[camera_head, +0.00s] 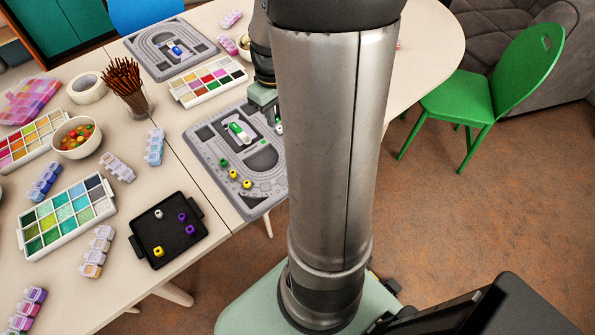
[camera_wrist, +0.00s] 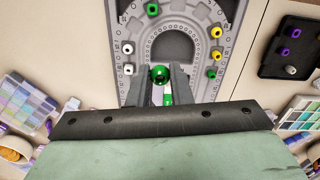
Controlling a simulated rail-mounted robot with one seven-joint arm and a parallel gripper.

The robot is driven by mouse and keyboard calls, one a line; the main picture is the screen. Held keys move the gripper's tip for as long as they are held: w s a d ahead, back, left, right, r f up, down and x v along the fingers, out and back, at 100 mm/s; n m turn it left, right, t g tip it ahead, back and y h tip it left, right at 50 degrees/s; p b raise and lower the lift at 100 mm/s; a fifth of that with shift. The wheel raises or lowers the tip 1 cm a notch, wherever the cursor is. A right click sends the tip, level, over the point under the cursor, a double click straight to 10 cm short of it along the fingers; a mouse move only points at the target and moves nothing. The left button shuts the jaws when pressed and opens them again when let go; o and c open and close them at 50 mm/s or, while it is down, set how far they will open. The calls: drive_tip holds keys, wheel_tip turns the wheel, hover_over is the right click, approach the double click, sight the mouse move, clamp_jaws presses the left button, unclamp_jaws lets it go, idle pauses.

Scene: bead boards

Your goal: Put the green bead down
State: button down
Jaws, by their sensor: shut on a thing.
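My gripper (camera_wrist: 160,70) is shut on a green bead (camera_wrist: 159,76), which sits between the two dark fingertips in the wrist view. Below it is the grey bead board (camera_wrist: 190,18), with its curved grooves. In the head view the board (camera_head: 205,137) lies near the table edge, and my gripper (camera_head: 268,106) is over its far right part, partly hidden behind my column. I cannot tell whether the held bead touches the board. Another green bead (camera_wrist: 152,9) and two white beads (camera_wrist: 127,48) lie left on the board; green and yellow beads (camera_wrist: 216,32) lie right.
A green and white piece (camera_head: 238,131) lies in the board's middle. A black tray (camera_head: 185,235) with several beads stands left of the board. A second grey board (camera_head: 150,45), a sorting box (camera_head: 208,80) and a cup of brown sticks (camera_head: 126,85) stand farther back.

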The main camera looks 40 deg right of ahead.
drive_tip(key=s+d+f+n+b, duration=0.1)
drive_tip(key=s+d+f+b, duration=0.15)
drive_tip(key=s+b, duration=0.35)
drive_tip(key=s+d+f+b, duration=0.1)
drive_tip(key=s+d+b, duration=0.25)
drive_tip(key=s, duration=0.55)
drive_tip(key=w+f, duration=0.2)
drive_tip(key=w, duration=0.2)
drive_tip(key=w+f+b, duration=0.1)
drive_tip(key=w+f, duration=0.2)
drive_tip(key=w, duration=0.1)
drive_tip(key=w+f, duration=0.3)
drive_tip(key=w, duration=0.2)
drive_tip(key=shift+a+f+b, duration=0.25)
drive_tip(key=shift+a+b, duration=0.15)
drive_tip(key=shift+w+f+b, duration=0.2)
drive_tip(key=shift+w+f, duration=0.05)
drive_tip(key=shift+f, duration=0.75)
drive_tip(key=shift+w+f+b, duration=0.15)
drive_tip(key=shift+w+f, duration=0.05)
drive_tip(key=shift+f, duration=0.8)
drive_tip(key=shift+f, duration=0.1)
